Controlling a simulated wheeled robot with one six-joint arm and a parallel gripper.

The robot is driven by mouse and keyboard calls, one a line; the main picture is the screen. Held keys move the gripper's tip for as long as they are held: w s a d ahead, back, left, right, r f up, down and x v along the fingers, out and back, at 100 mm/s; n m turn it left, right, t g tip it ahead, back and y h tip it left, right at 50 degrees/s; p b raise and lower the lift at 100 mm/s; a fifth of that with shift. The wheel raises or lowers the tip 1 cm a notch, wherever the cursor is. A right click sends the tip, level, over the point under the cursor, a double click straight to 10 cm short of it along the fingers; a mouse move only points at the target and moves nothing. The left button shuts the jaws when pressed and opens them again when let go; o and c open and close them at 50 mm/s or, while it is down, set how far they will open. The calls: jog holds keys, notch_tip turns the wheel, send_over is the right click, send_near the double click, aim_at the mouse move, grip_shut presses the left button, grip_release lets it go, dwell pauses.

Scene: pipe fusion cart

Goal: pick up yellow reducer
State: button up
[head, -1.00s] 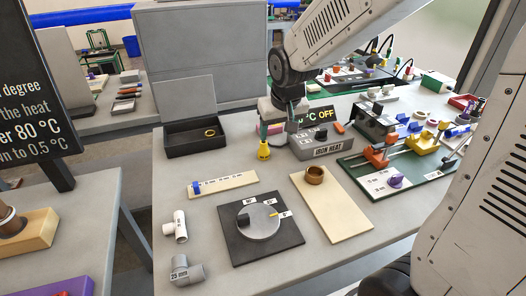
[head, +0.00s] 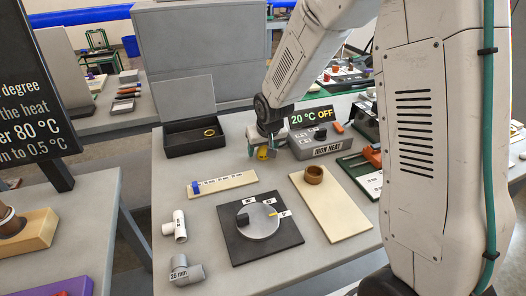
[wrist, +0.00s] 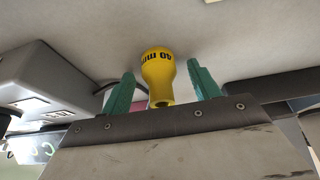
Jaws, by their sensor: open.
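The yellow reducer (wrist: 158,76) is marked 40 mm in the wrist view. It stands between the two green fingers of my gripper (wrist: 160,86), with a gap visible on each side. My gripper is open around it. In the head view the yellow reducer (head: 262,153) is mostly hidden by my gripper (head: 264,150), which is low over the table beside the grey iron heat box (head: 318,143).
A black tray (head: 183,149) with a yellow ring stands left of my gripper. The iron heat box, its display reading 20 °C OFF, is close on the right. A dial plate (head: 232,248), a beige board (head: 340,222) and pipe fittings lie nearer the front.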

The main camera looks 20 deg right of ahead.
jog(key=c, duration=1.1)
jog(key=shift+o, duration=0.2)
jog(key=shift+r, duration=0.15)
